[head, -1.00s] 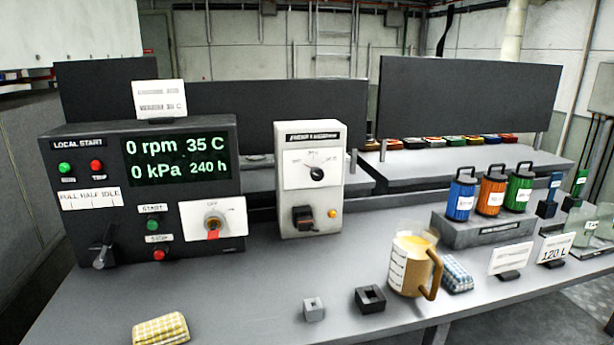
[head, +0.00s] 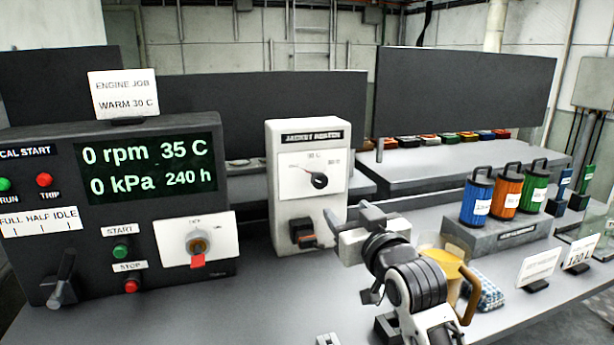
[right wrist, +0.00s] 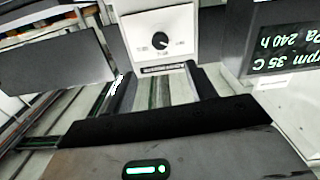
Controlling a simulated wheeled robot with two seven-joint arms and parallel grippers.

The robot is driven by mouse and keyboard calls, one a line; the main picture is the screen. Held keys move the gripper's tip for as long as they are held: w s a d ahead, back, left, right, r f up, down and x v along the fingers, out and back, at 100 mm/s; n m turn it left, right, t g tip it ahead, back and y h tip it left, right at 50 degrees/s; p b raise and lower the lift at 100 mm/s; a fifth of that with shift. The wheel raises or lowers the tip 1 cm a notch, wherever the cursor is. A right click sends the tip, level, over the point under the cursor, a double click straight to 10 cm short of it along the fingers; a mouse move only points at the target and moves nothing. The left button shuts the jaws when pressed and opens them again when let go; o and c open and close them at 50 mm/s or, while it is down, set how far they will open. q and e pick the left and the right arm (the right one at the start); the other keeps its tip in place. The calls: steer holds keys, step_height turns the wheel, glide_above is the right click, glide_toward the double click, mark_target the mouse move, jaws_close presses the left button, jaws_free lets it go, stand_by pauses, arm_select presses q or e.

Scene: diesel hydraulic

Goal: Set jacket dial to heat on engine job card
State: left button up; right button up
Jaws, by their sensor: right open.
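The jacket heater box (head: 306,220) is a pale upright box on the bench with a white dial plate. Its black round dial (head: 319,180) shows marks around it; I read "30 C" above it, the other marks are too small. The dial also shows, upside down, in the right wrist view (right wrist: 162,42). The engine job card (head: 124,97) stands on the dark control panel and reads "WARM 30 C". My right gripper (head: 352,217) is open and empty, in front of the box's lower right side, apart from the dial. My left gripper is out of view.
The control panel (head: 85,235) stands left, showing 35 C, with a red-handled rotary switch (head: 197,248). A black switch (head: 303,232) sits below the dial. A jug (head: 455,264), partly behind my arm, and coloured canisters (head: 506,192) stand right.

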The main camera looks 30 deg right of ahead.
mark_target(321, 183)
steer(key=x, duration=1.5)
steer(key=shift+w+r+p, duration=0.1)
steer(key=shift+w+p, duration=0.2)
steer(key=shift+w, duration=0.05)
steer(key=c, duration=1)
